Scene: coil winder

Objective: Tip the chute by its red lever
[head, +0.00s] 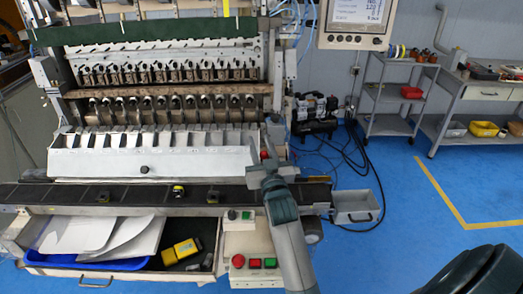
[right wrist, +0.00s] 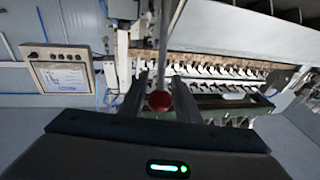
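The chute (head: 110,160) is a long pale sloped tray with dividers, below the row of winding heads in the head view. The red lever's knob (head: 264,154) shows at the chute's right end, just beyond my right gripper (head: 265,167). In the right wrist view the round red knob (right wrist: 159,101) sits between the two fingers of my right gripper (right wrist: 160,92), with a grey rod running up from it. The fingers stand apart, with a gap visible on both sides of the knob. My left gripper is not in view.
A dark conveyor belt (head: 110,195) carrying several small parts runs below the chute. A screen (head: 357,20) hangs at upper right.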

